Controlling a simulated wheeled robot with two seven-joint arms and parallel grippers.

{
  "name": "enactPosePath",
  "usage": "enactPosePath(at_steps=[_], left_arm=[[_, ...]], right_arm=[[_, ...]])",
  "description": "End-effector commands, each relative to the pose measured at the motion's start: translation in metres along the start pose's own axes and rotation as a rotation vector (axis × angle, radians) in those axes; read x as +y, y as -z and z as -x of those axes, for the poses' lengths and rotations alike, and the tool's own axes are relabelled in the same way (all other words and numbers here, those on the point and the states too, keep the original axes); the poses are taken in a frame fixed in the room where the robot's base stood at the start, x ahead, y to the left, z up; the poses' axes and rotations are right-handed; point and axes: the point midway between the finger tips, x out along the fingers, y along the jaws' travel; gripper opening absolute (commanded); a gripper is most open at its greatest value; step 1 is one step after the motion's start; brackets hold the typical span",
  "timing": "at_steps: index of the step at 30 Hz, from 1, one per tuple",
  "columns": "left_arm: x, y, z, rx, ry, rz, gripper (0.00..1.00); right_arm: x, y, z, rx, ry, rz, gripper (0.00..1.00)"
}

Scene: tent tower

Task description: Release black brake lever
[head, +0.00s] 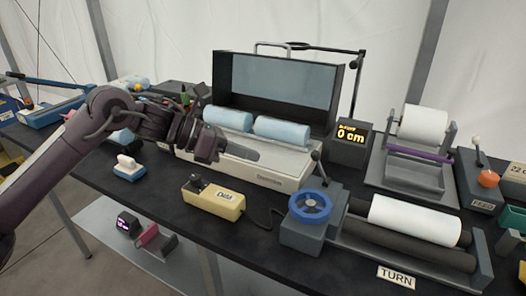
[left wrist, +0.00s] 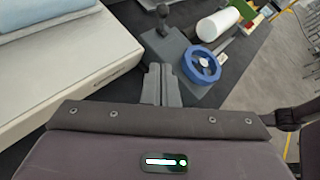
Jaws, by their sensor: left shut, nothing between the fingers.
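The black brake lever (head: 317,163) stands upright but leaning on the grey roller unit, behind the blue handwheel (head: 311,206). In the left wrist view the lever (left wrist: 163,18) shows its dark knob at the top, ahead of the fingers, with the blue handwheel (left wrist: 201,65) to its right. My left gripper (head: 254,154) is shut and empty above the front of the white box. Its closed fingers (left wrist: 160,82) point towards the roller unit, apart from the lever. My right gripper is in neither view.
The roller unit carries a white roll (head: 415,220) above dark rollers, with a TURN sign (head: 396,277) in front. The white box (head: 280,176) holds blue rolls under an open dark lid. A yellow switch box (head: 213,200) and a display reading 0 cm (head: 351,140) are nearby.

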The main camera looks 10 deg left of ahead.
Motion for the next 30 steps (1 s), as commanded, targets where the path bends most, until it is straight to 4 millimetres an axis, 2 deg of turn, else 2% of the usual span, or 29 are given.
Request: enactPosePath(at_steps=[12, 14, 18, 30], left_arm=[[-0.002, -0.001, -0.087, 0.002, 0.004, 0.002, 0.0], [-0.002, -0.013, -0.092, -0.001, 0.002, 0.0, 0.0], [-0.001, -0.023, -0.105, 0.0, 0.002, 0.0, 0.0], [0.0, -0.028, -0.112, 0.001, -0.001, 0.0, 0.0]], right_arm=[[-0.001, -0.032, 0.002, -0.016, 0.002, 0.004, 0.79], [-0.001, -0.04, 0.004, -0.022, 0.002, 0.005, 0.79], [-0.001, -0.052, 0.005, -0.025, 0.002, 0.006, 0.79], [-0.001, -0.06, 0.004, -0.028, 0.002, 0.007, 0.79]])
